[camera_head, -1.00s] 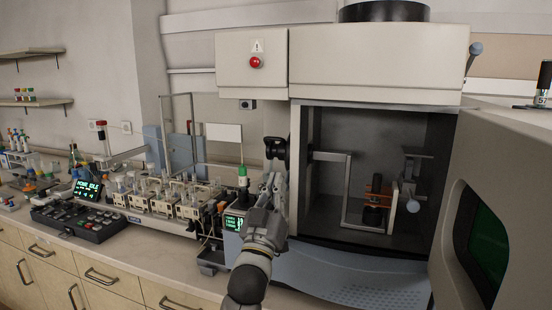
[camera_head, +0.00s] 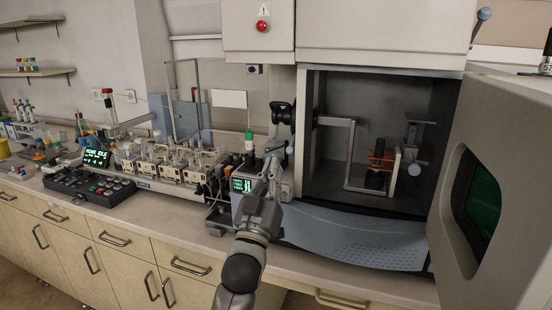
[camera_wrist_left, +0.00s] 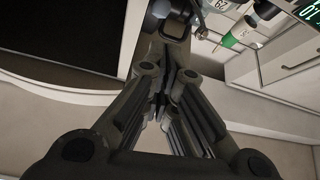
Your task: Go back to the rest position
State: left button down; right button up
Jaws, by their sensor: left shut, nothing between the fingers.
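My left gripper (camera_head: 272,165) reaches up from the bottom middle of the head view, in front of the left side of the spectrometer's open chamber. Its fingers are together with nothing between them; the left wrist view also shows the fingers (camera_wrist_left: 168,85) meeting. The spectrometer (camera_head: 365,235) stands at the right with its door (camera_head: 480,120) swung open. My right gripper is in neither view.
A small display box (camera_head: 242,186) and a green-capped bottle (camera_head: 249,141) stand just left of my gripper. A keypad (camera_head: 85,187) and a sampler with several small vessels (camera_head: 160,180) line the bench further left. The bench front edge has free room.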

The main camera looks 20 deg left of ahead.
pick_arm(q)
jog(key=s+a+f+m+g, duration=0.1)
jog(key=s+f+g, duration=0.45)
jog(key=f, duration=0.75)
jog(key=s+f+m+g, duration=0.1)
jog(key=s+f+g, duration=0.5)
jog(key=f, duration=0.7)
jog(key=s+f+m+g, duration=0.1)
jog(key=s+f+g, duration=0.45)
jog(key=s, duration=0.75)
jog(key=s+f+m+g, duration=0.1)
jog(key=s+f+g, duration=0.2)
jog(key=s+f, duration=0.8)
jog(key=s+f+g, duration=0.1)
jog(key=s+f, duration=0.1)
jog(key=f, duration=1.1)
jog(key=s+f+g, duration=0.1)
jog(key=s+f, duration=0.2)
jog(key=f, duration=1)
jog(key=s+a+f+g, duration=0.1)
jog(key=s+a+f, duration=0.1)
jog(key=s+f, duration=1.2)
jog(key=shift+s+a+m, duration=0.3)
jog(key=shift+s+a, duration=0.05)
jog(key=shift+s, duration=0.6)
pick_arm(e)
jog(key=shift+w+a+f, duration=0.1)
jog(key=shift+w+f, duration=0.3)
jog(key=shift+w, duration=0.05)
